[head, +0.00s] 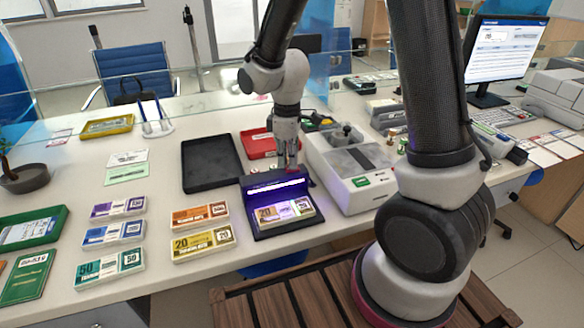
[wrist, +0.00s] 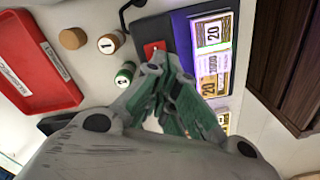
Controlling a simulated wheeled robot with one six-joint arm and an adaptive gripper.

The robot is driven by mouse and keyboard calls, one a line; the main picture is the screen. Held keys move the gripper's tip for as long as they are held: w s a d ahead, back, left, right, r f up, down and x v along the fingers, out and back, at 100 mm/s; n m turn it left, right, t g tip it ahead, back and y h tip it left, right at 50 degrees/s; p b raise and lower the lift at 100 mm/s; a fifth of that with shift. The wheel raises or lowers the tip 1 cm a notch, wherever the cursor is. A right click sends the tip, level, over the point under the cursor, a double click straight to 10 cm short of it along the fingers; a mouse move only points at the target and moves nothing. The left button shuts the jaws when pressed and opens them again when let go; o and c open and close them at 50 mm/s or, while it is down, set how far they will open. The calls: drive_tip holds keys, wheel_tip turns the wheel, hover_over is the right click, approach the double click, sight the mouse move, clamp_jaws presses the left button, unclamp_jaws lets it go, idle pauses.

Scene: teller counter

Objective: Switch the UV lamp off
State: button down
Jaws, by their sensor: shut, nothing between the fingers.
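The UV lamp (head: 272,187) is a dark unit on the counter, with a bright violet-white strip that is lit. Violet light falls on banknote bundles (head: 285,212) on its base; they also show in the wrist view (wrist: 211,50). In the wrist view a red rocker switch (wrist: 154,47) sits on the dark lamp housing (wrist: 180,27). My gripper (wrist: 165,68) is shut and empty, its fingertips right by the switch; I cannot tell whether they touch it. In the head view my gripper (head: 287,166) points down behind the lamp strip.
A white counting machine (head: 350,170) stands close on the right. A black tray (head: 211,163) lies to the left and a red tray (head: 258,142) behind. Small round stamps (wrist: 109,43) are near the gripper. Banknote bundles (head: 203,243) lie on the left front.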

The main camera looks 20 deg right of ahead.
sight(288, 169)
drive_tip(key=shift+f, duration=0.4)
drive_tip(key=shift+r, duration=3.55)
drive_tip(key=shift+s+m, duration=0.15)
drive_tip(key=shift+m, duration=0.25)
drive_tip(key=s+d+r+m+t, duration=0.2)
drive_tip(key=s+d+r+m, duration=0.3)
drive_tip(key=s+d+r, duration=0.2)
drive_tip(key=s+d+r+m+t, duration=0.2)
drive_tip(key=s+d+r+m, duration=0.4)
drive_tip(key=s, duration=0.5)
drive_tip(key=shift+s+d+r, duration=0.35)
drive_tip(key=shift+d+r, duration=0.6)
